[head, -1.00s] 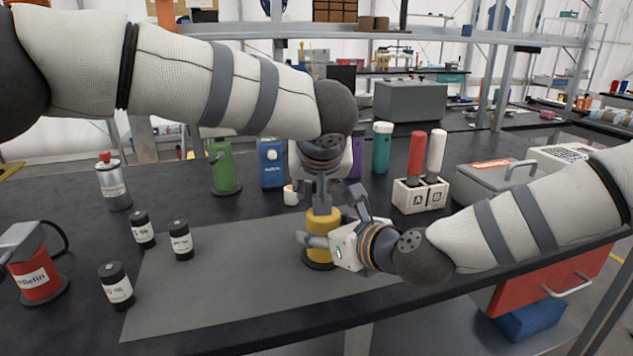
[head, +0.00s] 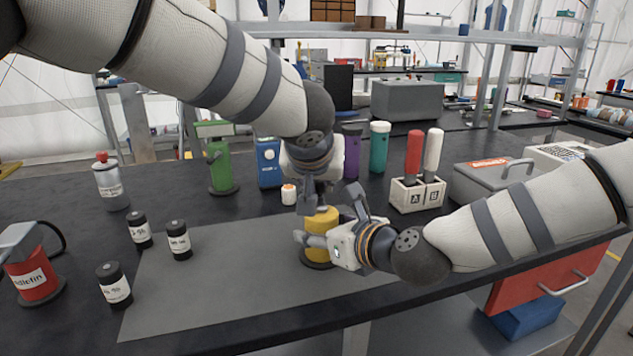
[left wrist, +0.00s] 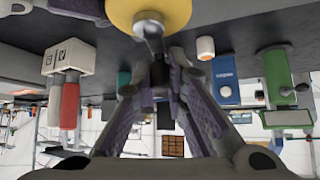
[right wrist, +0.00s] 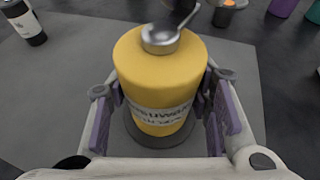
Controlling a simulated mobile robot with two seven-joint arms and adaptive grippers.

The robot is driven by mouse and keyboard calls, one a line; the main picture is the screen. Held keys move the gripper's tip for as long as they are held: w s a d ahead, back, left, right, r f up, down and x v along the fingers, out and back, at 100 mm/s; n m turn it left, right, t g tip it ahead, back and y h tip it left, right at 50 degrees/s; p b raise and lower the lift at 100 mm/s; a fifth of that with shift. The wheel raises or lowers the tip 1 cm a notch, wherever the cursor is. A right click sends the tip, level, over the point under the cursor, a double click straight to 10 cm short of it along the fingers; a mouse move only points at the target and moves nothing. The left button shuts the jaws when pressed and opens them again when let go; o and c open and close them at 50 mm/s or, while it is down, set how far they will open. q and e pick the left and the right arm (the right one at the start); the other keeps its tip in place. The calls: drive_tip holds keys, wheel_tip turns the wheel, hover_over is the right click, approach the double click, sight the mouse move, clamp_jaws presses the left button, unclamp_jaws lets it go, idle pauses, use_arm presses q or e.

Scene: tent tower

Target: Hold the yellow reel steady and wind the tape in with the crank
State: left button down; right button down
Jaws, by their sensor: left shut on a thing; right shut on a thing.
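The yellow reel (head: 322,222) stands upright on its dark round base on the grey mat. In the right wrist view the reel (right wrist: 160,85) has a white printed label and a silver crank (right wrist: 160,38) on top, its arm reaching up and right. My right gripper (head: 332,226) is shut around the reel's body, one finger on each side. My left gripper (head: 305,205) is above the reel's top at its left side. In the left wrist view its fingers (left wrist: 152,75) close on the end of the crank (left wrist: 150,28). The tape cannot be made out.
The grey mat (head: 220,290) is clear left of the reel. Black bottles (head: 179,240) stand at its left edge, with a red device (head: 32,277) farther left.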

use_arm(q)
drive_tip(key=m+h, duration=0.2)
drive_tip(key=m, duration=0.1)
drive_tip(key=shift+w+d+g+h, duration=0.2)
drive_tip(key=shift+d+g+h, duration=0.15)
drive_tip(key=shift+g+h, duration=0.05)
use_arm(e)
drive_tip(key=shift+a, duration=0.1)
drive_tip(key=shift+s, duration=0.1)
use_arm(q)
drive_tip(key=shift+s+d+r+m+g+h, duration=0.1)
drive_tip(key=shift+s+d+m+g+h, duration=0.35)
drive_tip(key=shift+m+g+h, duration=1.05)
drive_tip(key=shift+s+d+r+m+g+h, duration=0.2)
drive_tip(key=shift+d+m+g, duration=0.5)
drive_tip(key=shift+m, duration=1.75)
drive_tip(key=shift+s+d+r+m+g+h, duration=0.1)
drive_tip(key=shift+s+d+m+g+h, duration=0.3)
drive_tip(key=shift+m+g+h, duration=1.1)
use_arm(e)
drive_tip(key=shift+f, duration=0.1)
use_arm(q)
drive_tip(key=shift+s+m+y, duration=0.1)
drive_tip(key=shift+m+y, duration=0.4)
drive_tip(key=shift+m, duration=0.15)
use_arm(e)
drive_tip(key=shift+a, duration=0.1)
